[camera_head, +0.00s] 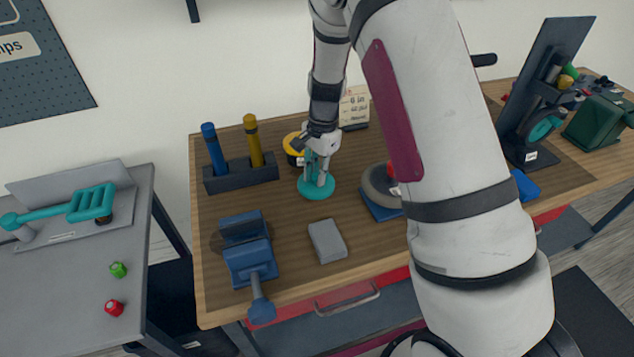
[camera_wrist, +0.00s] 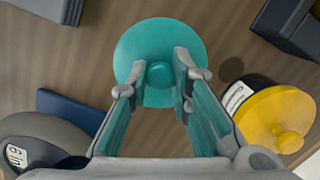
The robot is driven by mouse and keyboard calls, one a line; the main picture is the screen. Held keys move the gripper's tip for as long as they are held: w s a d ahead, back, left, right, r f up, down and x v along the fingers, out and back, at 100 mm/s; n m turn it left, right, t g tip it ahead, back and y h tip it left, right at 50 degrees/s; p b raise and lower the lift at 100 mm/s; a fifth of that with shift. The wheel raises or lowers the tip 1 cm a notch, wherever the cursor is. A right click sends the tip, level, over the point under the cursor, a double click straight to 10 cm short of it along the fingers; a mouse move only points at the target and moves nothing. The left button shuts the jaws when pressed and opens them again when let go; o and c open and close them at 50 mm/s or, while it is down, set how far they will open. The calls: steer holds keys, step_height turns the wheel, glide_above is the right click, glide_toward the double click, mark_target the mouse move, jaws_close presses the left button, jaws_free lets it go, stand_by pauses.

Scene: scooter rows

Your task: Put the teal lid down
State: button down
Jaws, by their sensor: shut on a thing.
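The teal lid (camera_head: 316,189) is a round disc with a small central knob, low over the wooden workbench (camera_head: 290,215). My gripper (camera_head: 318,172) points down at it. In the wrist view my gripper (camera_wrist: 160,82) is shut on the knob of the teal lid (camera_wrist: 148,38), one finger on each side. I cannot tell whether the lid touches the bench top. A container with a yellow lid (camera_wrist: 285,115) stands close beside it; it also shows behind my gripper in the head view (camera_head: 291,140).
A dark holder (camera_head: 240,174) with a blue and a yellow handle is left of the lid. A blue vise (camera_head: 247,255) and a grey block (camera_head: 327,241) are in front. A grey round thing (camera_head: 376,187) on a blue base is to the right. A card stand (camera_head: 355,107) is behind.

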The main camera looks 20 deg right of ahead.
steer(key=shift+f, duration=1.7)
steer(key=shift+f, duration=0.1)
steer(key=c, duration=1.5)
jaws_free()
steer(key=shift+o, duration=0.2)
